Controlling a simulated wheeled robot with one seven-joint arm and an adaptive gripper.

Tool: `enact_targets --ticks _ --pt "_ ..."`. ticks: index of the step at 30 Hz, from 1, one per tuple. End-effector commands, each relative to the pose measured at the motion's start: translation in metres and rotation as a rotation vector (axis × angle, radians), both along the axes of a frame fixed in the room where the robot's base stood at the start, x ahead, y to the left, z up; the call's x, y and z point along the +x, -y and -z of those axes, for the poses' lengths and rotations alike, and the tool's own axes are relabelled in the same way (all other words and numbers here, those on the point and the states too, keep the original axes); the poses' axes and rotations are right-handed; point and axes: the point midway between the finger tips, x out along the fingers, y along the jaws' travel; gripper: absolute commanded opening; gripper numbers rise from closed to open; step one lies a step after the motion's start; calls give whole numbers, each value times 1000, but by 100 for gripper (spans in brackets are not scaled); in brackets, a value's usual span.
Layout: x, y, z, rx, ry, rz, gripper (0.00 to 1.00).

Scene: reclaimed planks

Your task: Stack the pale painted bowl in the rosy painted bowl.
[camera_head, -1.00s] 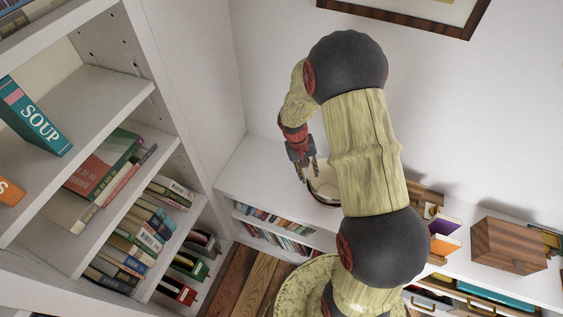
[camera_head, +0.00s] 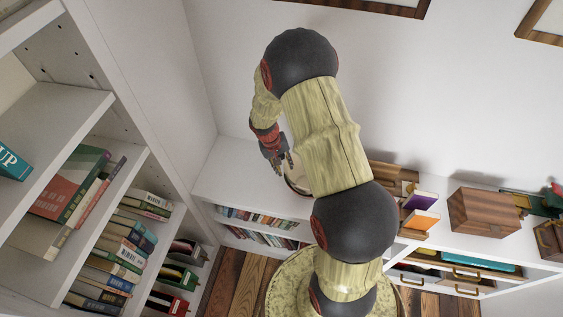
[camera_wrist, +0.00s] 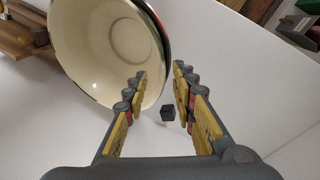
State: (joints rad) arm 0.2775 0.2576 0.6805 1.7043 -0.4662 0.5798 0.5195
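A bowl with a cream inside (camera_wrist: 105,45) fills the upper left of the wrist view, its mouth facing the camera. Dark green and reddish edges show along its right rim; I cannot tell whether these are one bowl's painted outside or a second bowl. In the head view a pale bowl (camera_head: 297,180) stands on the white shelf top, partly hidden by my arm. My gripper (camera_wrist: 161,72) is open, its fingers apart. The bowl's right rim appears to lie between or just beyond the fingertips; contact is unclear. In the head view my gripper (camera_head: 287,163) is at the bowl's left side.
A small black cube (camera_wrist: 168,113) shows between the fingers. Books (camera_head: 419,203) and a wooden box (camera_head: 484,210) stand right of the bowl on the shelf top. A tall bookcase (camera_head: 120,120) rises at left. The shelf top (camera_head: 232,178) left of the bowl is clear.

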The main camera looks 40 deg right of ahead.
Motion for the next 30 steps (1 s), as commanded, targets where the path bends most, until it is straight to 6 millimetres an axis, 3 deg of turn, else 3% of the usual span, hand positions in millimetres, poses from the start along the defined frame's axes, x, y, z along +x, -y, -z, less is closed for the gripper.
enact_targets --ticks 6,19,30 --pt "-3 6 25 0 -1 1 27" --pt "-3 8 31 0 1 0 27" --pt "-3 7 31 0 0 0 6"
